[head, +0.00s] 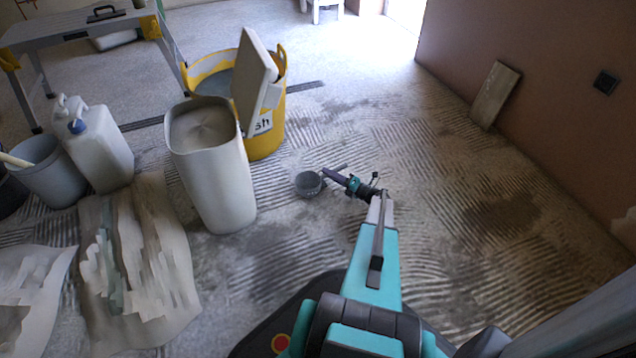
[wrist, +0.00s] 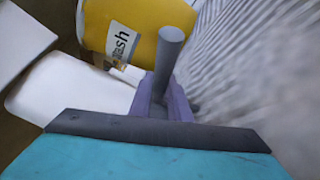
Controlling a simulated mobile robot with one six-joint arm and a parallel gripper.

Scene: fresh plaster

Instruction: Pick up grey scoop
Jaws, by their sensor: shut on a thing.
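The grey scoop (head: 308,184) shows in the head view near the middle, its round bowl to the left of my gripper (head: 328,174). My gripper is shut on the scoop's handle. In the wrist view the grey handle (wrist: 168,58) sticks up between the purple fingers of my gripper (wrist: 163,103). The bowl is hidden in the wrist view. I cannot tell whether the scoop is clear of the floor.
A tall white bin (head: 215,175) with pale contents stands left of the scoop. A yellow tub (head: 266,143) with a pale slab (head: 254,80) leaning at it stands behind.

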